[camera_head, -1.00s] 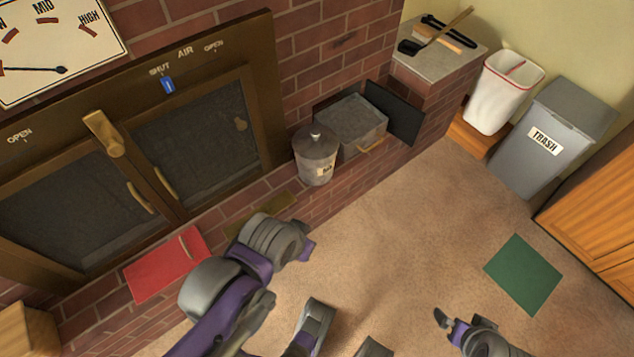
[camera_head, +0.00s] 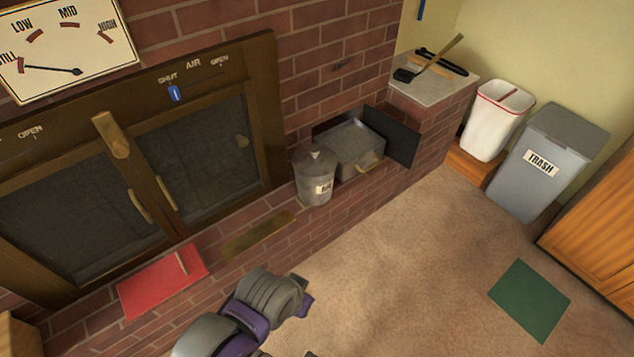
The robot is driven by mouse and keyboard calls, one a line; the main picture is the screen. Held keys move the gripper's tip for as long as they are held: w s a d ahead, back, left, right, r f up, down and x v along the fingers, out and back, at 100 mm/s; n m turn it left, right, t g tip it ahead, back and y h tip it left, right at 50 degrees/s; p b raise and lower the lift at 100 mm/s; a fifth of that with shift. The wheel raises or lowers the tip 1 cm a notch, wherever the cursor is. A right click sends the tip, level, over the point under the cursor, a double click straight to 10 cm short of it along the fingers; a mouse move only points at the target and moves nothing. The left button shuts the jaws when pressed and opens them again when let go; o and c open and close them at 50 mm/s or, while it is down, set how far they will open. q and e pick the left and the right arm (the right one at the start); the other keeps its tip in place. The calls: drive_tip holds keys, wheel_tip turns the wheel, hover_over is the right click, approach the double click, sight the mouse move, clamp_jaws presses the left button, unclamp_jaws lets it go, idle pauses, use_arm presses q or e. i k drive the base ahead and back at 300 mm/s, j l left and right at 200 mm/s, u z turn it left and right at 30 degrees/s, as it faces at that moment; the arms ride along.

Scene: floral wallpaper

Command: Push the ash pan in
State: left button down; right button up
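The ash pan (camera_head: 347,143) is a grey metal box with a brass handle (camera_head: 369,165) on its front. It sits in a low opening in the brick wall and sticks partly out over the brick ledge. A dark door (camera_head: 391,137) stands open at its right side. Part of my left arm shows at the bottom, well short of the pan, but its gripper is out of frame. My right gripper is out of view too.
A lidded grey ash bucket (camera_head: 314,177) stands on the ledge just left of the pan, close to it. A red mat (camera_head: 150,288) and a brass plate (camera_head: 258,234) lie further left. A grey trash bin (camera_head: 537,165) and white bin (camera_head: 494,122) stand right. The carpet before the ledge is clear.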

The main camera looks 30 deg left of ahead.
sight(358, 148)
drive_tip(key=i+j+z, duration=0.6)
drive_tip(key=j, duration=0.3)
drive_tip(key=i, duration=0.1)
